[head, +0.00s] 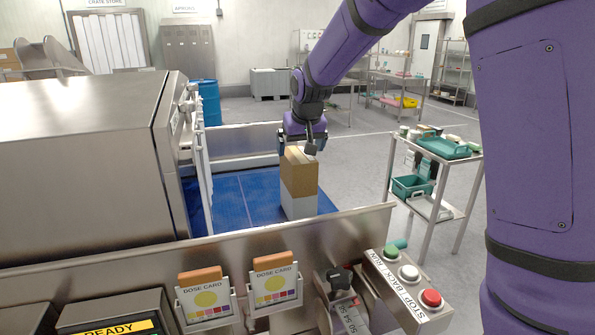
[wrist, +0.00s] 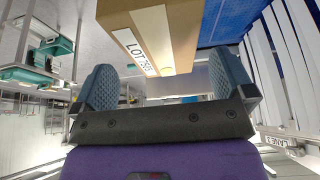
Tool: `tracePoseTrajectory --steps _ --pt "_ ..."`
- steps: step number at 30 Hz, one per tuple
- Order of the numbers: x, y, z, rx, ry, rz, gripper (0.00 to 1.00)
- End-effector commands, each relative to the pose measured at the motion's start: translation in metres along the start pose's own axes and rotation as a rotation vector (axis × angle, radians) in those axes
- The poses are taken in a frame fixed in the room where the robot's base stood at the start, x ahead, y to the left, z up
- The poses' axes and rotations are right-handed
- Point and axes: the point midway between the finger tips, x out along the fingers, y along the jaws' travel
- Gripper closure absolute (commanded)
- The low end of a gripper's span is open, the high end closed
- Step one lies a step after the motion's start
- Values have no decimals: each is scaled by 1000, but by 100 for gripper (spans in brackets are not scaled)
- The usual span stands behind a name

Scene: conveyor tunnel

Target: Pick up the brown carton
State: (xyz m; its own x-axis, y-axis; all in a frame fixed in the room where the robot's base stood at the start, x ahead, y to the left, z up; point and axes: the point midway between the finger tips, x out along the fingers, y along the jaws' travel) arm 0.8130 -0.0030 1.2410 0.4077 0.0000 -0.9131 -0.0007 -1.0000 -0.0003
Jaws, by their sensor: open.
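The brown carton (head: 299,177) stands upright on the blue conveyor belt (head: 232,198), just outside the tunnel mouth. Its upper part is brown and its lower part is pale grey. My gripper (head: 302,143) is right above and behind the carton's top, pointing down. In the wrist view the carton (wrist: 172,28) fills the upper middle, with a white "LOT" label on its side. The two blue padded fingers of my gripper (wrist: 165,84) are spread apart, with the carton's near end in line with the gap. I cannot tell whether either finger touches it.
The steel tunnel housing (head: 85,165) with white strip curtains (head: 203,165) stands left of the carton. A steel side rail (head: 300,232) runs in front, with dose cards and a button box (head: 408,283). A trolley with teal trays (head: 445,149) stands to the right.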

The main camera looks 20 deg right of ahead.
Motion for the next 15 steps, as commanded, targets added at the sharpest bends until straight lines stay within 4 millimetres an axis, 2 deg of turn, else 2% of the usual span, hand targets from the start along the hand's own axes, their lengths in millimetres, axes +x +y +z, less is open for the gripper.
tracePoseTrajectory --steps 8,15 --pt "16 -1 0 -1 -1 1 0" --pt "49 -3 0 0 -1 1 0"
